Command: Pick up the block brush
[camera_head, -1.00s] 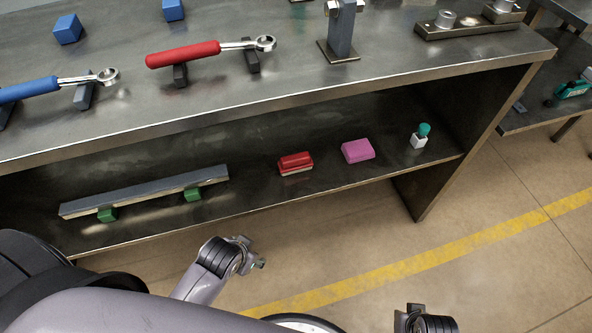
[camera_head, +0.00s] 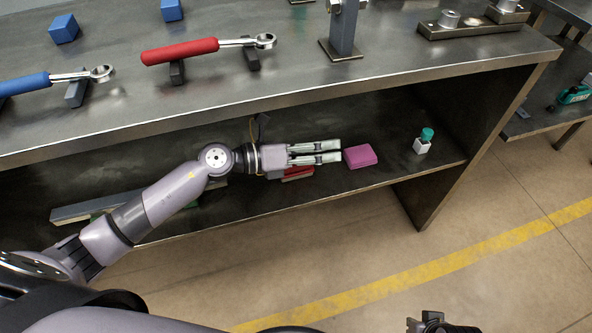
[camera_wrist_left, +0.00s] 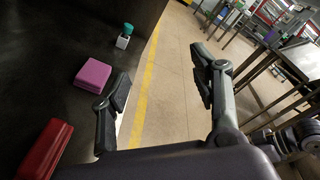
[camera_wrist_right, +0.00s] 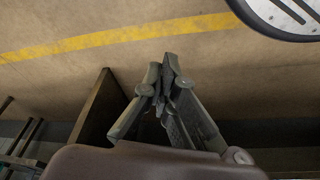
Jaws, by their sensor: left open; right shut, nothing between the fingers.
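The block brush, which I take to be the red block with a pale underside (camera_head: 298,174), lies on the lower shelf. My left gripper (camera_head: 330,152) reaches in from the left above it and hides most of it. The fingers are open and empty, pointing right toward a pink block (camera_head: 361,156). In the left wrist view the red block (camera_wrist_left: 44,148) lies at the lower left, outside the fingers, with the pink block (camera_wrist_left: 92,75) beyond it. My right gripper (camera_wrist_right: 165,72) is shut and empty over the floor; only a bit shows at the head view's bottom edge.
The upper shelf's front edge (camera_head: 270,103) overhangs the lower shelf. A long grey bar (camera_head: 75,212) lies on the lower shelf at left, partly behind my arm. A white bottle with a teal cap (camera_head: 422,145) stands farther right. Red and blue wrenches rest above.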

